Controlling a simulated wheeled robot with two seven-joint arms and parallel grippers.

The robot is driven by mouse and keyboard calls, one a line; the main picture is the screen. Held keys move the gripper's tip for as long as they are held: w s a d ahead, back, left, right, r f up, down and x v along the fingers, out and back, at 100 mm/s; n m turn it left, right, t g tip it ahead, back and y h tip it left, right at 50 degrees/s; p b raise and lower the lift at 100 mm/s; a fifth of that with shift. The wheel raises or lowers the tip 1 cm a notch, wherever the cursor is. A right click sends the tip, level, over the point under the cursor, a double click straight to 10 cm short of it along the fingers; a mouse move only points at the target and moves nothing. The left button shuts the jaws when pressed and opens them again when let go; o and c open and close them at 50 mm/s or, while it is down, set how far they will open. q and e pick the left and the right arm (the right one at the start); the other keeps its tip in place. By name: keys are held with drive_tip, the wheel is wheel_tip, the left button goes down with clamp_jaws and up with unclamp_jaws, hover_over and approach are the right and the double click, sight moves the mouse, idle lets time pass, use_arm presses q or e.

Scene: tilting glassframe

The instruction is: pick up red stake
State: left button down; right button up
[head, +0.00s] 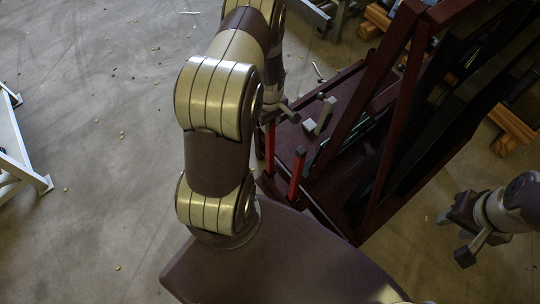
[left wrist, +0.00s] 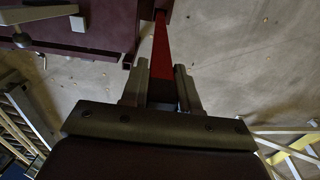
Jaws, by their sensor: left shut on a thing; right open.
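Two red stakes stand upright at the near edge of the dark red frame (head: 343,118) in the head view. My left gripper (head: 269,117), partly hidden by my own arm, is at the top of the left stake (head: 270,148). In the left wrist view, my left gripper (left wrist: 160,80) is shut on this red stake (left wrist: 161,50), which runs up from between the fingers toward the frame. The other red stake (head: 297,172) stands just right of it, clear of the gripper. My right gripper (head: 456,236) is open and empty at the right.
The dark frame's slanted posts (head: 400,110) rise close to the right of the stakes. A grey metal clamp part (head: 318,118) sits on the frame's base. A white metal stand (head: 15,150) is at the far left. The concrete floor (head: 90,120) between is mostly free, with small debris.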

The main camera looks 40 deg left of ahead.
use_arm(q)
wheel_tip(320, 180, up, 18)
drive_tip(key=p, duration=0.1)
idle(0.5)
